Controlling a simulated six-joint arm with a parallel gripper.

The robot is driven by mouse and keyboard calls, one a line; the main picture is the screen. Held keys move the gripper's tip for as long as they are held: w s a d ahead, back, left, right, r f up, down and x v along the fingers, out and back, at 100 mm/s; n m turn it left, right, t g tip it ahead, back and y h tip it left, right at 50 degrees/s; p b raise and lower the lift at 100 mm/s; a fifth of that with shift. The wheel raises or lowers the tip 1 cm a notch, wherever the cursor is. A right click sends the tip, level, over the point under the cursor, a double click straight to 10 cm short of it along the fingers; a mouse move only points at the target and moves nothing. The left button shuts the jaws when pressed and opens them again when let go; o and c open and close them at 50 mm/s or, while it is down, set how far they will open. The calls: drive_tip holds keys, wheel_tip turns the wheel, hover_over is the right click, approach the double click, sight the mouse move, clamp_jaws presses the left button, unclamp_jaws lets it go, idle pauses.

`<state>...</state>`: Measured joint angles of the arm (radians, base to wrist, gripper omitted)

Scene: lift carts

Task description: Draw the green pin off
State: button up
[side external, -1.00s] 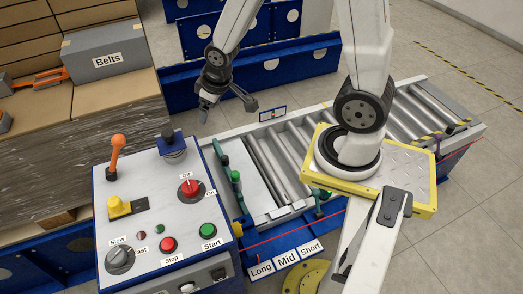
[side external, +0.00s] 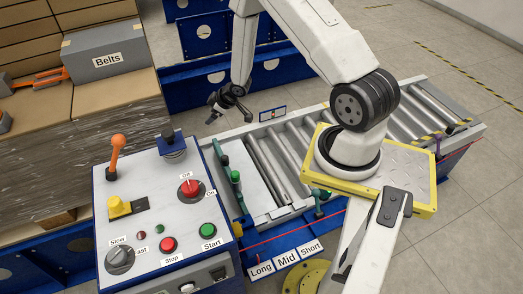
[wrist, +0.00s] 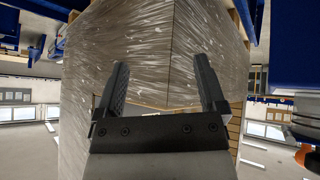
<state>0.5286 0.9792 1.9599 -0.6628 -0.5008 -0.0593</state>
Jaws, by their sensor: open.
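My gripper (side external: 216,108) is open and empty, in the air behind the control panel and to the left of the roller conveyor. Its two spread fingers (wrist: 164,78) show in the wrist view with nothing between them. Green parts show on the conveyor in the side view: a green upright handle (side external: 236,180) at the conveyor's near left end, and a small green-topped piece (side external: 319,198) at its front edge above the Mid and Short labels. I cannot tell which one is the pin. My gripper is apart from both. No green part shows in the wrist view.
The control panel (side external: 150,190) with levers and buttons stands at the front left. A wrapped stack (wrist: 150,50) fills the wrist view's middle, with a grey Belts box (side external: 104,55) at the left in the side view. Blue barriers (side external: 295,68) stand behind; floor is clear at right.

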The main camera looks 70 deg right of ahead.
drive_tip(key=s+d+f+t+y, duration=0.1)
drive_tip(key=s+d+f+t, duration=0.15)
drive_tip(key=f, duration=0.65)
drive_tip(key=n+t+y, duration=0.1)
drive_tip(key=t+y, duration=0.4)
drive_tip(key=t, duration=0.2)
approach(236, 181)
drive_tip(key=shift+w+d+r, duration=0.1)
drive_tip(key=shift+w+r, duration=0.2)
drive_tip(key=shift+w, duration=0.5)
drive_tip(key=shift+w+r, duration=0.3)
drive_tip(key=shift+w, duration=0.45)
drive_tip(key=shift+w+d+r, duration=0.1)
drive_tip(key=shift+w+r, duration=0.15)
drive_tip(key=shift+w, duration=0.55)
drive_tip(key=shift+a, duration=0.1)
drive_tip(key=shift+x, duration=1.3)
drive_tip(key=shift+w, duration=0.1)
drive_tip(key=shift+x, duration=2.5)
